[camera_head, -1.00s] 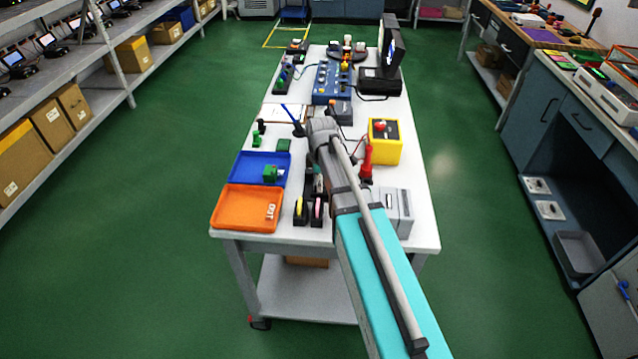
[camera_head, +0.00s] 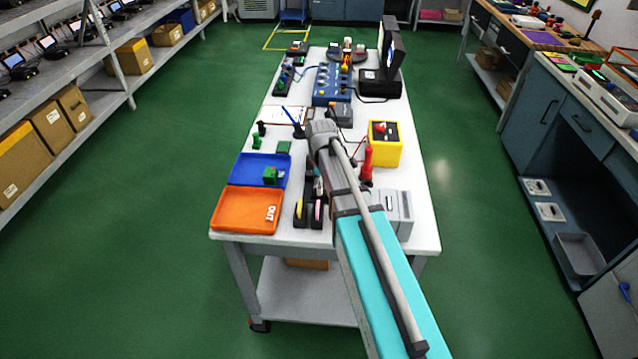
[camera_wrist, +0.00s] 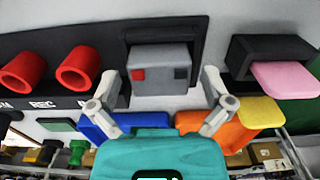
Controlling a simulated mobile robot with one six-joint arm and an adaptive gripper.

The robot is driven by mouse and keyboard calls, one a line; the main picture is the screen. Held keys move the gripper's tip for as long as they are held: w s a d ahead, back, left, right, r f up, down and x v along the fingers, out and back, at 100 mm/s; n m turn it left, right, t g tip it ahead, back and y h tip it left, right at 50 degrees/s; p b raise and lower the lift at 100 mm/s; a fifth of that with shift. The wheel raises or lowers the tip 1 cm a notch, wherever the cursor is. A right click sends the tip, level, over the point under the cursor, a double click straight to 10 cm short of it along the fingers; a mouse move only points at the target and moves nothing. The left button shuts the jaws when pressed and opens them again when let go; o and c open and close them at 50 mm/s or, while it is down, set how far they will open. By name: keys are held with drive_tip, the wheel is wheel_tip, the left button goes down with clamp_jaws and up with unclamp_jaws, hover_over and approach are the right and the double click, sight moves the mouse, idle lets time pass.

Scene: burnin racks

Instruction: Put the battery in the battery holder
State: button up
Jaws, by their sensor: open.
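A grey block with one red and one dark square on its face, which looks like the battery (camera_wrist: 160,72), shows in the wrist view. It sits at a square black recess, apparently the battery holder (camera_wrist: 190,28), in a dark panel; how deep it is seated I cannot tell. My gripper (camera_wrist: 160,88) is open, one finger on each side of the block, with gaps showing beside it. In the head view my arm largely hides this spot, and the battery cannot be made out clearly.
Red round sockets (camera_wrist: 78,68) stand left of the block in the wrist view. Black holders with pink (camera_wrist: 285,78) and yellow pieces are to the right. An orange tray (camera_head: 232,222), a blue tray (camera_head: 245,165) and a yellow box (camera_head: 385,152) stand close by on the white table.

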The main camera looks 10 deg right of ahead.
drive_tip(key=shift+r, duration=0.1)
wheel_tip(320, 180, up, 12)
drive_tip(key=p, duration=1.2)
idle(0.8)
drive_tip(key=s+m, duration=1.4)
drive_tip(key=s, duration=0.2)
drive_tip(key=shift+a, duration=0.2)
